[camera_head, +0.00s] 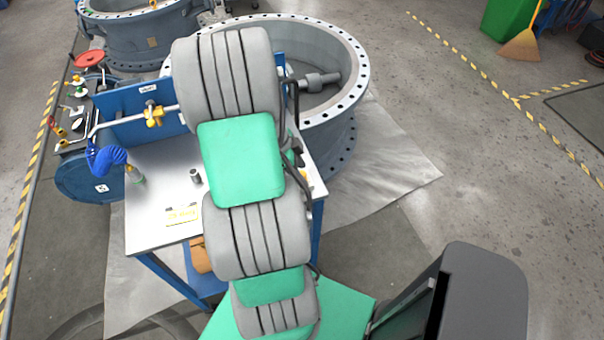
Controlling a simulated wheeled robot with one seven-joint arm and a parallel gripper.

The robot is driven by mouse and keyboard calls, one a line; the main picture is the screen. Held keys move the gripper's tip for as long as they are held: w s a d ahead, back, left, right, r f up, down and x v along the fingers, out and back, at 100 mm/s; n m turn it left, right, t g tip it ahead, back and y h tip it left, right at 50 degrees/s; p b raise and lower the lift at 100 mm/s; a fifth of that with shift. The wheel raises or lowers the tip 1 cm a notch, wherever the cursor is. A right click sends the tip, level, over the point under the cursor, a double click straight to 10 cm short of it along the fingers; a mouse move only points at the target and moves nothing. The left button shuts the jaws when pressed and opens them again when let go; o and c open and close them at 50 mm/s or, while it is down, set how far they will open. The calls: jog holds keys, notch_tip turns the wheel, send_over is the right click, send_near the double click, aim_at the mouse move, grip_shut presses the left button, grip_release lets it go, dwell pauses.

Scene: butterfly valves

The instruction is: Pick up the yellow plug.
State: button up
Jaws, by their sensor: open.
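I cannot make out the yellow plug for certain. A yellow fitting (154,115) sits on the pipe at the blue panel above the workbench, and I cannot tell whether it is the plug. The workbench (150,222) has a light metal top, and my grey and green arm covers its right part. My gripper does not show; it is hidden behind my arm. Small dark and yellowish parts show beside the arm at the bench's right edge, too small to identify.
A large flanged valve ring (350,65) stands behind the bench. The floor at the right is mostly clear, with a broom (521,46) farther back.

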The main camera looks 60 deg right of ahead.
jog(key=shift+x, duration=0.9)
jog(key=shift+d+r, duration=0.1)
grip_shut()
